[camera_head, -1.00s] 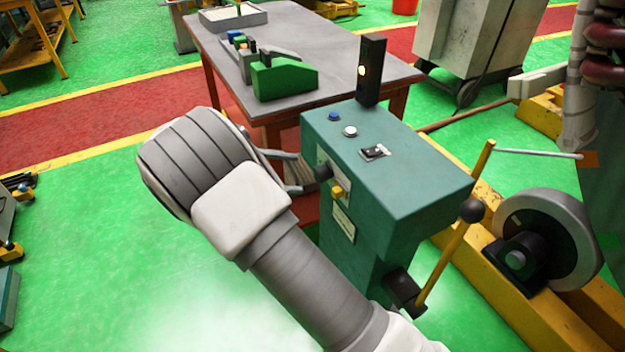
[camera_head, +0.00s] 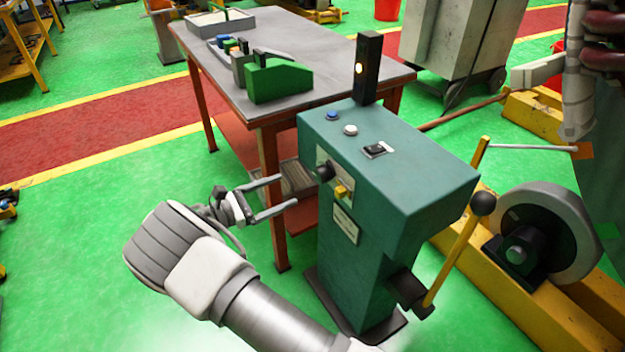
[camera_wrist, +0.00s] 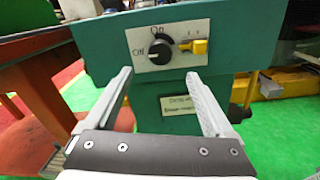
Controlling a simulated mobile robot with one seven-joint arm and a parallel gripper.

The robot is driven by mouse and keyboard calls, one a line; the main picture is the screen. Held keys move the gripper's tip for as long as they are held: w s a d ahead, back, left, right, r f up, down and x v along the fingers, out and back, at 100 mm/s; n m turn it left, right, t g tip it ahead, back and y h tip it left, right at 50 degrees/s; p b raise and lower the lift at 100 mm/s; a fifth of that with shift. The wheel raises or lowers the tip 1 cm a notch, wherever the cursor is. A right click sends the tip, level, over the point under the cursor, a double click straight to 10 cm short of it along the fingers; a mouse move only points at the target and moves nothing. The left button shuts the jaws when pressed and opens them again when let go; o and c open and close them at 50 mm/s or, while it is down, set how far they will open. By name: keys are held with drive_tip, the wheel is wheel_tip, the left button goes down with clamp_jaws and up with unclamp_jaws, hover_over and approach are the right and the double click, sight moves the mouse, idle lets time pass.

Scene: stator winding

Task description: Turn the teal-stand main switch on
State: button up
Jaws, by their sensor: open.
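The teal stand (camera_head: 415,180) stands upright in the middle of the head view. Its main switch is a black round knob (camera_head: 325,172) on the front panel. In the wrist view the knob (camera_wrist: 160,53) sits on a white plate marked "On" above and "Off" at left, and its light mark points toward "Off". My gripper (camera_head: 288,190) is open and empty, to the left of the knob and apart from it. In the wrist view its two fingers (camera_wrist: 158,76) reach toward the panel, with the knob beyond and between them.
A yellow switch (camera_head: 343,190) is just right of the knob. A label plate (camera_head: 345,224) is below. A grey-topped table (camera_head: 330,62) stands behind. A yellow lever with a black ball (camera_head: 455,250) is at the stand's right side. Green floor lies open at left.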

sight(317, 176)
drive_tip(key=b+x, duration=0.1)
drive_tip(key=x, duration=0.8)
drive_tip(key=shift+w+d, duration=0.2)
drive_tip(key=shift+d, duration=0.05)
drive_tip(key=shift+c, duration=0.3)
drive_tip(key=c, duration=1.3)
